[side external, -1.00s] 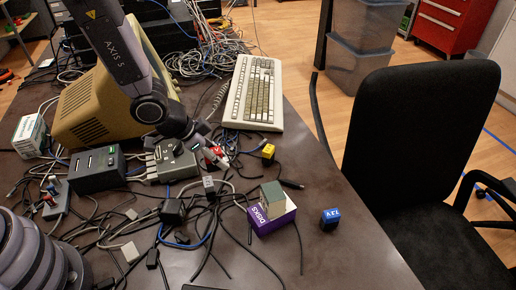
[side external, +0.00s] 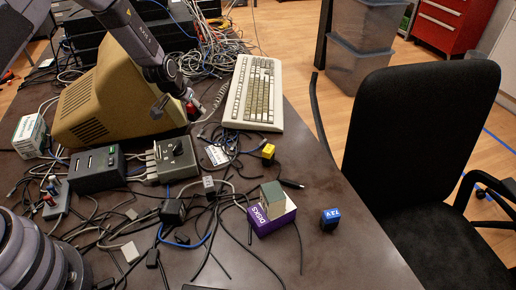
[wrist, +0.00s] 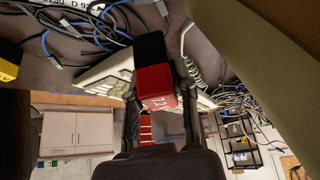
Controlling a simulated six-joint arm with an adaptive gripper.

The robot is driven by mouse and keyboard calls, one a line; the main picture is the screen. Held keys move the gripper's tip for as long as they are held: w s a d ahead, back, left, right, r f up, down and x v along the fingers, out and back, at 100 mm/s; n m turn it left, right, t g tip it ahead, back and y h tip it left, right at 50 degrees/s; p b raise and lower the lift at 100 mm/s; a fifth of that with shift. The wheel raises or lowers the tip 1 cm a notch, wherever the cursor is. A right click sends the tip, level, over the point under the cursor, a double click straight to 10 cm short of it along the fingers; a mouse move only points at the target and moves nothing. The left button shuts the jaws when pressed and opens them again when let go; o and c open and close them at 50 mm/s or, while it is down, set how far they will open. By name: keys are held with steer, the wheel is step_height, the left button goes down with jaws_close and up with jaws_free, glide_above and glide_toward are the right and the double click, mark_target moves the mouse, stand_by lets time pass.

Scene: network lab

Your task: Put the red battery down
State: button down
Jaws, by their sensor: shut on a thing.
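The red battery (wrist: 158,88), a small block with a black end, is between the fingers of my gripper (wrist: 158,110) in the wrist view. My gripper is shut on it. In the side view my gripper (side external: 186,98) is above the desk (side external: 345,262), between the beige monitor and the keyboard. Only a bit of the red battery (side external: 192,110) shows there, the rest hidden by the gripper. The battery appears raised, clear of the desk.
A yellow battery (side external: 268,154) and a blue battery (side external: 330,220) stand on the desk. A purple box (side external: 272,218) carries a greenish cube (side external: 272,193). The keyboard (side external: 254,92), grey switch box (side external: 172,160), beige monitor (side external: 98,108) and tangled cables crowd the desk. Its right front is clear.

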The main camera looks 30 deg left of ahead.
glide_above(212, 128)
steer(key=s, duration=0.2)
step_height(212, 128, down, 5)
steer(key=shift+f, duration=0.1)
steer(key=shift+w+d+f, duration=0.1)
steer(key=shift+f, duration=1.5)
steer(key=shift+f, duration=0.15)
steer(key=c, duration=0.9)
jaws_free()
